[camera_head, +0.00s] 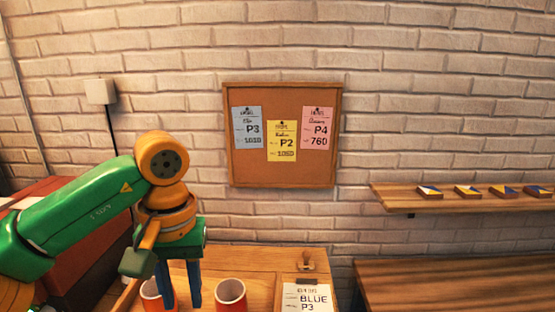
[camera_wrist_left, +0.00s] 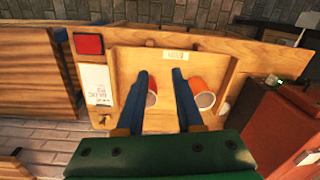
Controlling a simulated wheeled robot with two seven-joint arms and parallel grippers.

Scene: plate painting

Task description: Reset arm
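My left gripper (camera_head: 180,300) points down over the wooden worktable (camera_head: 262,290). In the left wrist view its two blue fingers (camera_wrist_left: 160,74) are apart, with nothing seen held between them. An orange-red cup (camera_head: 231,296) stands to the right of the fingers in the head view; it also shows partly behind one finger in the wrist view (camera_wrist_left: 152,98). Another orange cup (camera_head: 150,296) is left of the fingers and partly hidden by them; it shows more fully in the wrist view (camera_wrist_left: 201,93). My right gripper is not in view.
A corkboard (camera_head: 282,178) holds blue, yellow and pink cards. An order sheet (camera_head: 308,299) reading BLUE P3 lies on the table's right side. A wall shelf (camera_head: 470,203) bears several small tiles. A wooden bench (camera_head: 450,280) is at right; a red box (camera_wrist_left: 270,128) stands beside the table.

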